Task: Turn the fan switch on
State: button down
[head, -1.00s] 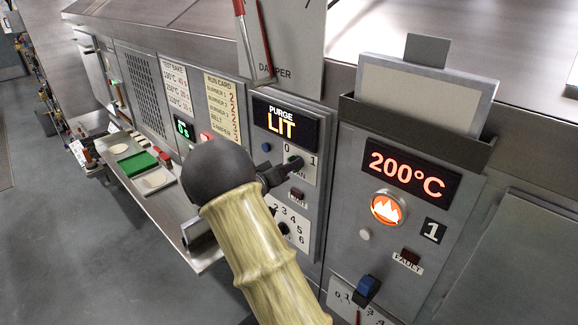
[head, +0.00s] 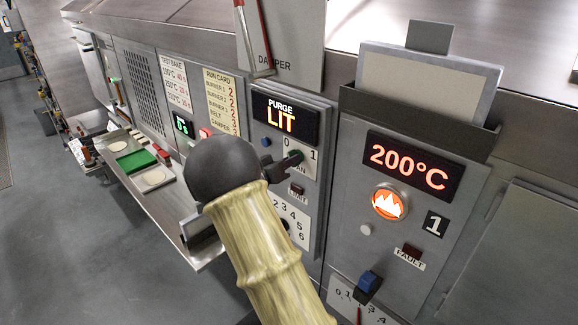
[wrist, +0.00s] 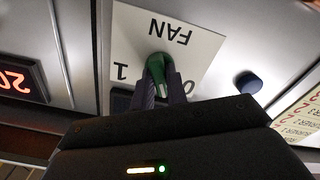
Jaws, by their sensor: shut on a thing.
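The fan switch (wrist: 157,66) is a green handle on a white plate (wrist: 185,40) marked FAN, seen upside down in the wrist view. In the head view, my gripper (head: 293,157) reaches the plate from the left, at the figures 0 and 1, and covers most of the switch. I cannot tell which figure the handle points to.
A blue button (head: 266,142) sits left of the plate, below the PURGE LIT display (head: 284,118). A dark red lamp (head: 297,189) and a numbered dial plate (head: 290,222) are below. The 200°C burner panel (head: 450,225) stands to the right.

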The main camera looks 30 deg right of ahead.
jog(key=m+b, duration=1.3)
jog(key=b, duration=0.2)
jog(key=shift+f+m, duration=0.15)
jog(key=shift+m, duration=0.25)
jog(key=c, duration=1.4)
grip_release()
jog(key=shift+s, duration=0.1)
